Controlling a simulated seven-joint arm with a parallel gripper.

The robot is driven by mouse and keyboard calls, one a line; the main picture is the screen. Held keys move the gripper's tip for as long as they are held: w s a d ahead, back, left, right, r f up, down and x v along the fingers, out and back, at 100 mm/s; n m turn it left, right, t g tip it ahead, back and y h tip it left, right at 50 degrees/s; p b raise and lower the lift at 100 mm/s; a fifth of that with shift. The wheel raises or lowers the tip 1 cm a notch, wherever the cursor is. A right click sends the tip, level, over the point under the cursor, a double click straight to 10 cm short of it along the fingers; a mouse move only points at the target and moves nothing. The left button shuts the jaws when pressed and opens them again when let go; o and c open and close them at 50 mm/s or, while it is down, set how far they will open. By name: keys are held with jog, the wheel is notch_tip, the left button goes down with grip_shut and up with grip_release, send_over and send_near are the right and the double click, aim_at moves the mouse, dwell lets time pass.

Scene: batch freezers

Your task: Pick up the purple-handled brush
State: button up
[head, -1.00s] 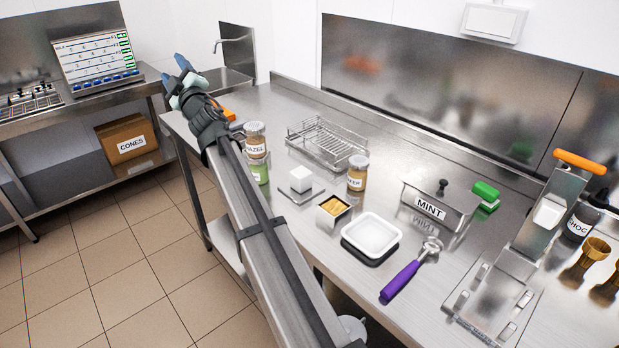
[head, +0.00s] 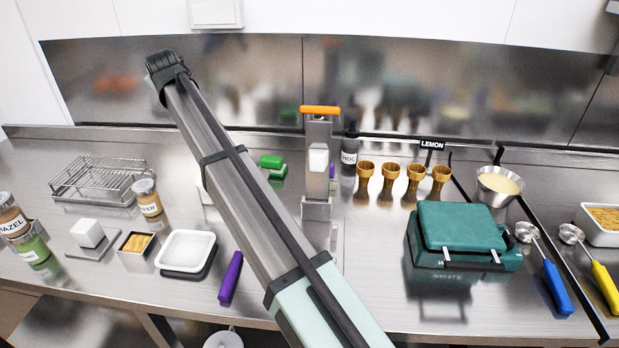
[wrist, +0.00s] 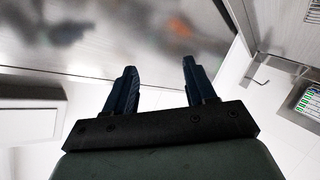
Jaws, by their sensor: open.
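A small purple piece (head: 332,172) shows beside the orange-handled press, too small to identify. I cannot make out brush bristles on either. My gripper (wrist: 160,70) shows in the wrist view with its two dark blue fingers apart and nothing between them. In the head view my arm reaches up toward the back wall, far from the purple handle, and the fingers are hidden.
A white tray (head: 187,250) sits just left of the purple handle. A green block (head: 271,162) and the press (head: 319,150) stand behind. A teal waffle iron (head: 458,230), gold cups, and blue-handled (head: 556,288) and yellow-handled (head: 606,288) scoops are to the right. A wire rack (head: 100,178) is left.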

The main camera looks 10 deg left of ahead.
jog(key=w+d+f+g+h, duration=0.1)
jog(key=w+d+g, duration=0.15)
jog(key=d, duration=0.75)
jog(key=w+d+f+m+g+h, duration=0.1)
jog(key=w+d+f, duration=0.15)
jog(key=d, duration=0.65)
jog(key=w+d+f+g+h, duration=0.1)
jog(key=w+d, duration=0.2)
jog(key=d, duration=0.7)
jog(key=s+d+f+n+g, duration=0.35)
jog(key=s+d, duration=0.35)
jog(key=d, duration=0.5)
jog(key=s+d+f+n+g, duration=0.2)
jog(key=s+d+f+g, duration=0.15)
jog(key=s+d, duration=0.6)
jog(key=w+a+f, duration=0.1)
jog(key=f, duration=0.3)
jog(key=w+a+f, duration=0.1)
jog(key=f, duration=0.3)
jog(key=w+a+f, duration=0.1)
jog(key=f, duration=0.3)
jog(key=shift+a+f, duration=0.1)
jog(key=shift+a, duration=0.1)
grip_shut()
